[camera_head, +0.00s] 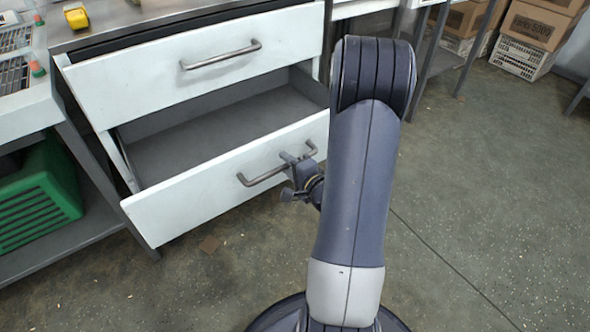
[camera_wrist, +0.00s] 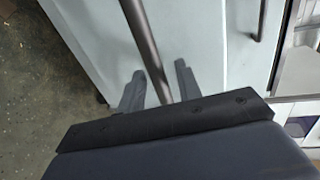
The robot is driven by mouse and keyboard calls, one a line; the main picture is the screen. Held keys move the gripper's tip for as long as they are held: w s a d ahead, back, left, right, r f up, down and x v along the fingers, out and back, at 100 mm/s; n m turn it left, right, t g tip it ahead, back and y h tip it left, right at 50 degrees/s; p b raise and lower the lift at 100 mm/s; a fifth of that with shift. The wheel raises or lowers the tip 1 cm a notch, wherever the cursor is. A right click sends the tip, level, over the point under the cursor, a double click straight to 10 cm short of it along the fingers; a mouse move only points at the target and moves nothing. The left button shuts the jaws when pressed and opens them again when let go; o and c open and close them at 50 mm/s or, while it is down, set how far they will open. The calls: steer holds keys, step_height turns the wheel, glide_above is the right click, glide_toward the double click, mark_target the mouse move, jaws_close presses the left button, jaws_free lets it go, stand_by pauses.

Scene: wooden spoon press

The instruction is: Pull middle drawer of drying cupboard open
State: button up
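My gripper (camera_head: 299,160) is at the right part of this handle. In the wrist view my gripper's two fingers (camera_wrist: 158,80) stand apart, one on each side of the bar, with narrow gaps visible. Contact with the bar cannot be made out.
A green crate (camera_head: 38,195) sits on a low shelf at left. Cardboard boxes (camera_head: 533,25) and a white crate (camera_head: 520,58) stand at the back right. The speckled floor (camera_head: 480,180) is clear on the right.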

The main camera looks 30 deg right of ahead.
steer(key=p+v, duration=0.2)
steer(key=v, duration=0.8)
steer(key=shift+s, duration=0.25)
steer(key=shift+b+x, duration=1.1)
steer(key=shift+x, duration=4.45)
steer(key=shift+s+r, duration=0.1)
steer(key=shift+r, duration=0.05)
